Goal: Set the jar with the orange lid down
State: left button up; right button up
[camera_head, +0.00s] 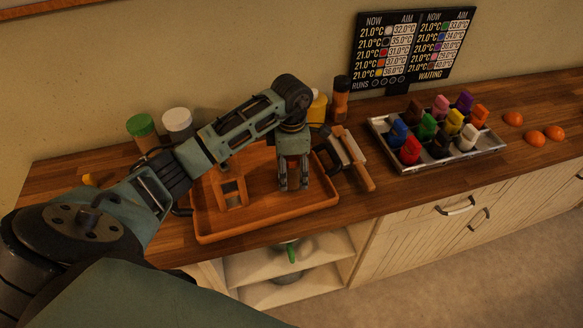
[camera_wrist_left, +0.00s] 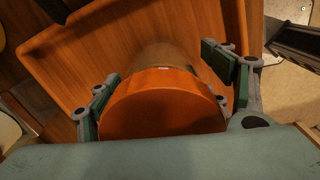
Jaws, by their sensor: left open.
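My left gripper (camera_head: 292,187) points down over the orange-brown wooden tray (camera_head: 212,232) on the counter. In the left wrist view its two fingers (camera_wrist_left: 168,90) are open, one on each side of the jar with the orange lid (camera_wrist_left: 165,108). The round lid faces the camera, and part of the jar's brownish body (camera_wrist_left: 165,58) shows beyond it. In the head view I cannot make out the jar behind the gripper. The jar's base is hidden, so I cannot tell exactly how it rests. My right gripper is not in view.
A wooden holder (camera_head: 230,192) is in the tray's left half. Jars with green (camera_head: 140,125) and white (camera_head: 177,120) lids stand behind it. A yellow bottle (camera_head: 317,107) and a brown mill (camera_head: 340,98) stand behind right.

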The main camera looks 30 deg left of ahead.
pick_arm(q)
jog(key=shift+r, duration=0.25)
notch_tip(320, 180, up, 11)
jog(key=b, duration=0.2)
jog(key=shift+f+b, duration=0.15)
jog(key=shift+b, duration=0.25)
jog(key=shift+r, duration=0.55)
